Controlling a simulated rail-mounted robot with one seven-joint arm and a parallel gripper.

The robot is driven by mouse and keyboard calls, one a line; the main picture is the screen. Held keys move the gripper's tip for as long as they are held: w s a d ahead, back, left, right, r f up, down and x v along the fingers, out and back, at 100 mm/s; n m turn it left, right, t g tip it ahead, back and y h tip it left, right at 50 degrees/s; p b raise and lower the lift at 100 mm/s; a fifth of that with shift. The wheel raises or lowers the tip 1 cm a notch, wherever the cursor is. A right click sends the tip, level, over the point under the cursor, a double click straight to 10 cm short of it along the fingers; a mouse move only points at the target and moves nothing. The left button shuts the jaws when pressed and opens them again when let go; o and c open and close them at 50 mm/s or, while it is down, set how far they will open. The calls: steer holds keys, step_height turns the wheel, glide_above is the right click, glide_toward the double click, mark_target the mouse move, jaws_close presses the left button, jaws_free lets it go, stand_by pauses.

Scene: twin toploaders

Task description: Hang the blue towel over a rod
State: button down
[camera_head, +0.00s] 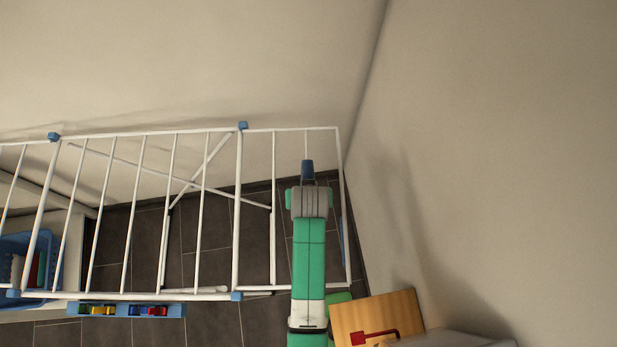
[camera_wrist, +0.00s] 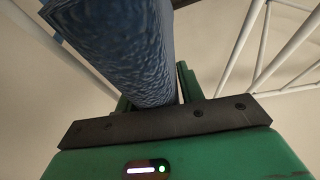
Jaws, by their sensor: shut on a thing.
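The blue towel (camera_head: 307,171) is a narrow dark-blue bundle at the tip of my gripper (camera_head: 309,189) in the head view. In the wrist view the towel (camera_wrist: 118,50) is a thick textured blue fold between the green fingers of my gripper (camera_wrist: 155,95), which is shut on it. The white drying rack (camera_head: 238,200) has several thin rods. The towel lines up with one rod (camera_head: 306,144) near the rack's right end. I cannot tell whether the towel touches that rod. My arm hides the rod's lower part.
A blue basket (camera_head: 40,245) with items stands at the left. A blue tray with colored pegs (camera_head: 125,310) lies along the rack's near side. A wooden board with a red item (camera_head: 375,318) is at the lower right. Walls close in behind and at right.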

step_height(320, 180, down, 6)
steer(key=b, duration=0.3)
steer(key=shift+b, duration=0.3)
steer(key=c, duration=0.8)
jaws_free()
steer(key=p+v, duration=0.1)
steer(key=v, duration=0.7)
